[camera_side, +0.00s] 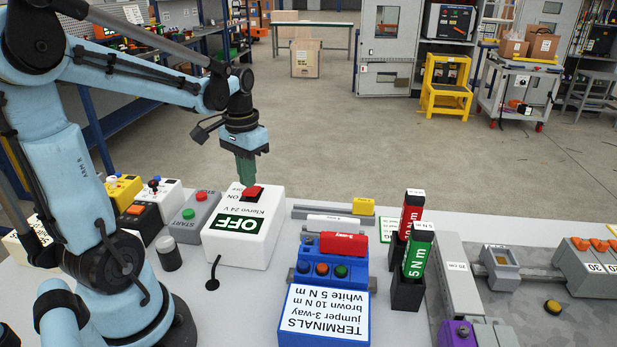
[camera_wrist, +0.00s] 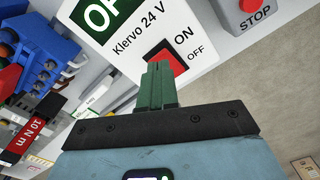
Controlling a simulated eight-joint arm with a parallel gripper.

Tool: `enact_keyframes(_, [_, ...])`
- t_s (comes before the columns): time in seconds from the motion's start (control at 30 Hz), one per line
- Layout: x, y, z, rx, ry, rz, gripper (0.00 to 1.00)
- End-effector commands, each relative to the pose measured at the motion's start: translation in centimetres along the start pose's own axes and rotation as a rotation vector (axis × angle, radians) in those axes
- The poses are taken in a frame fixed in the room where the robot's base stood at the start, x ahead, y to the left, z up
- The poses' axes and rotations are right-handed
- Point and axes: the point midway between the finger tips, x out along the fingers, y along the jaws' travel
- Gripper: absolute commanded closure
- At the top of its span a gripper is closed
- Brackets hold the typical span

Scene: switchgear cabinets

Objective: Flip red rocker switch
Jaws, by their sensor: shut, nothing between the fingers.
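The red rocker switch (camera_side: 253,192) sits on top of a white box (camera_side: 262,245) marked "Klervo 24 V", with ON and OFF printed beside the rocker and a green OFF sign on the box. In the wrist view the red rocker (camera_wrist: 174,62) is partly hidden behind my green fingers. My gripper (camera_side: 245,180) points down at the rocker, its fingers shut together and empty. The fingertips (camera_wrist: 158,68) overlap the rocker in the wrist view; I cannot tell whether they touch it.
A grey START/STOP box (camera_side: 196,215) stands close to the left of the white box. A blue terminal box (camera_side: 330,300) and red and green torque drivers (camera_side: 418,255) stand to the right. A small black lever (camera_side: 213,275) stands in front. Free floor lies behind the bench.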

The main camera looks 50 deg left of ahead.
Motion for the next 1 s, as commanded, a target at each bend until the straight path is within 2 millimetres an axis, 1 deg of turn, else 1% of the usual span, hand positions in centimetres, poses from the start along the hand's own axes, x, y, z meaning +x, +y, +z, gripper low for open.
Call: enact_keyframes(1.0, [1.4,0.0,0.0,0.000,0.000,0.000,1.00])
